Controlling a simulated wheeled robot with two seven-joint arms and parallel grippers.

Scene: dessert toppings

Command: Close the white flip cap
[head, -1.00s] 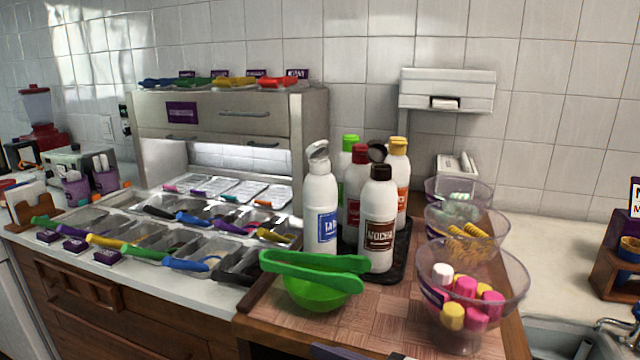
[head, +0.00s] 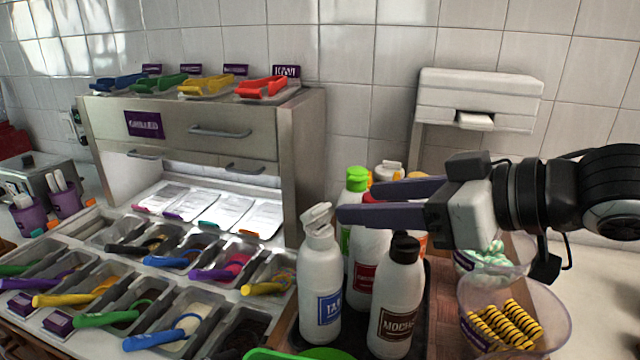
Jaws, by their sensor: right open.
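The white flip cap (head: 317,213) tops a white bottle (head: 320,290) with a blue label at the front left of the bottle group. Its lid is raised and tilted above the spout. My right gripper (head: 356,202) comes in from the right, with its two dark purple fingers apart and pointing left. The fingertips appear just right of the cap, with nothing between them; contact cannot be told. The fingers and wrist hide parts of the bottles behind. My left gripper is not in view.
A mocha bottle (head: 396,305) with a dark cap stands right of the blue-label bottle. A green-capped bottle (head: 357,180) and another white-capped bottle (head: 388,171) stand behind. Bowls (head: 545,315) are at right, topping trays at left.

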